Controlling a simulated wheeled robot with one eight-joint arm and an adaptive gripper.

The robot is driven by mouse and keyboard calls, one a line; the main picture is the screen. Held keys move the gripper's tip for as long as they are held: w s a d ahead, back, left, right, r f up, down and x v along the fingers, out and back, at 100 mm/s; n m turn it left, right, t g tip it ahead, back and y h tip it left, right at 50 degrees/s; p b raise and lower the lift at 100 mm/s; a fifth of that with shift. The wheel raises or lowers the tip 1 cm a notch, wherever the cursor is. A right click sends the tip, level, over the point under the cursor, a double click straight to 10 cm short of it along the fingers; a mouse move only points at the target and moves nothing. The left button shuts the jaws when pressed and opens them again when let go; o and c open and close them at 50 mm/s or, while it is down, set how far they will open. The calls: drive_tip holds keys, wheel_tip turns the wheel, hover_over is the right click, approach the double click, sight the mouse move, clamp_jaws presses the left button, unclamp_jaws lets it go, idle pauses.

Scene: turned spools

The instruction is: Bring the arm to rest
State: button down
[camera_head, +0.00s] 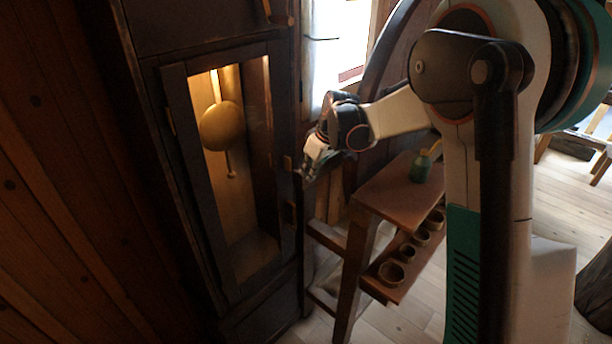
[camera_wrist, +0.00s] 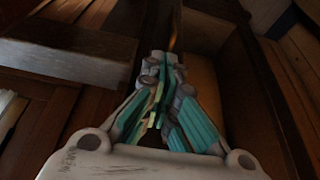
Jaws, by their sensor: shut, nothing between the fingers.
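My gripper (camera_head: 309,172) is at the end of my bent arm, in the middle of the head view. It is beside the right edge of the tall dark clock case (camera_head: 211,45), in front of its glazed door frame; I cannot tell whether it touches the case. In the wrist view the teal-padded fingers of my gripper (camera_wrist: 165,75) are together with nothing held between them. Dark wooden panels lie beyond the fingertips.
A yellow pendulum disc (camera_head: 221,126) hangs inside the lit case. A brown wooden bench (camera_head: 391,188) stands right of my gripper with a green bottle (camera_head: 421,167) on top. Several small bowls (camera_head: 391,273) sit on its lower shelf. Plank floor (camera_head: 410,318) shows below.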

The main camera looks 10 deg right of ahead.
drive_tip(key=s+d+r+m+t+h+b, duration=0.1)
drive_tip(key=s+r+m, duration=0.1)
drive_tip(key=s+r, duration=0.6)
drive_tip(key=s+d+r+m+t+h, duration=0.15)
drive_tip(key=s+r, duration=0.25)
drive_tip(key=s, duration=0.8)
drive_tip(key=s+f+m+b, duration=0.1)
drive_tip(key=s+f+m, duration=0.1)
drive_tip(key=s, duration=0.6)
drive_tip(key=s+d+f+m+t+b, duration=0.1)
drive_tip(key=s+f+m, duration=0.1)
drive_tip(key=s, duration=0.6)
drive_tip(key=shift+s+d+f, duration=0.15)
drive_tip(key=shift+s+f, duration=0.1)
drive_tip(key=shift+f, duration=0.35)
